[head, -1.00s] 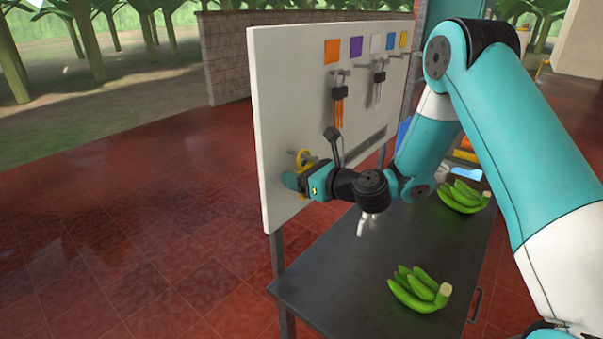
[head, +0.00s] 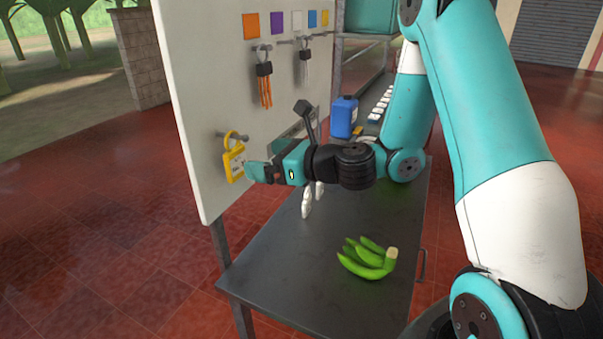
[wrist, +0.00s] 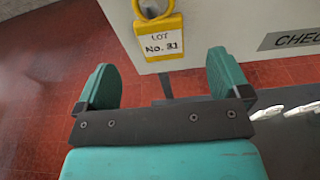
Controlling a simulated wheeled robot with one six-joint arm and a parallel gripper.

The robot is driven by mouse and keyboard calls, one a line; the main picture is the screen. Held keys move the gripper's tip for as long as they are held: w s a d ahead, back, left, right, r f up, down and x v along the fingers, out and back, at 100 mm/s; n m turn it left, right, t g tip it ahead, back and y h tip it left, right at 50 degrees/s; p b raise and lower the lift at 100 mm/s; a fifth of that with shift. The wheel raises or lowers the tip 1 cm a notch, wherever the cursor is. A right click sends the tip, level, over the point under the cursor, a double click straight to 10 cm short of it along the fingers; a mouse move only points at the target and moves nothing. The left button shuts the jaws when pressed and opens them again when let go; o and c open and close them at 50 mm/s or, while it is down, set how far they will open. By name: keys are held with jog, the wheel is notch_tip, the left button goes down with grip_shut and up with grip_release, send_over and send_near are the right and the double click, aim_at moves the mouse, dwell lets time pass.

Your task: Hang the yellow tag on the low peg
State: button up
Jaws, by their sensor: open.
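The yellow tag (head: 234,163) hangs by its loop from the low peg (head: 236,137) near the lower left of the white board. In the wrist view the tag (wrist: 158,44) reads "LOT No. 31" and hangs in front of the board, with its loop cut off by the top edge. My gripper (head: 258,172) is open and empty, just to the right of the tag in the head view. In the wrist view the two teal fingers (wrist: 162,85) are spread wide and the tag is beyond them, clear of both.
The white board (head: 190,80) bears coloured squares and upper pegs holding orange-stemmed (head: 265,90) and white-stemmed items. Below it, a dark table (head: 300,265) holds green bananas (head: 366,258) and a blue container (head: 344,117). Red floor (head: 100,230) is open at left.

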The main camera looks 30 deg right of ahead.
jog(key=b+v, duration=0.8)
jog(key=b, duration=0.2)
jog(key=s+a+f+n+g, duration=0.2)
jog(key=s+a+n+g, duration=0.3)
jog(key=n, duration=0.4)
jog(key=s+a+f+n+g, duration=0.3)
jog(key=a+n, duration=0.4)
jog(key=n, duration=0.1)
jog(key=s+a+f+n+g+h, duration=0.1)
jog(key=s+n+g+h, duration=0.3)
jog(key=s+n, duration=0.8)
jog(key=f+n+g, duration=0.1)
jog(key=n, duration=0.6)
jog(key=shift+s+f+h, duration=0.25)
jog(key=shift+s+h, duration=0.05)
jog(key=shift+h, duration=0.1)
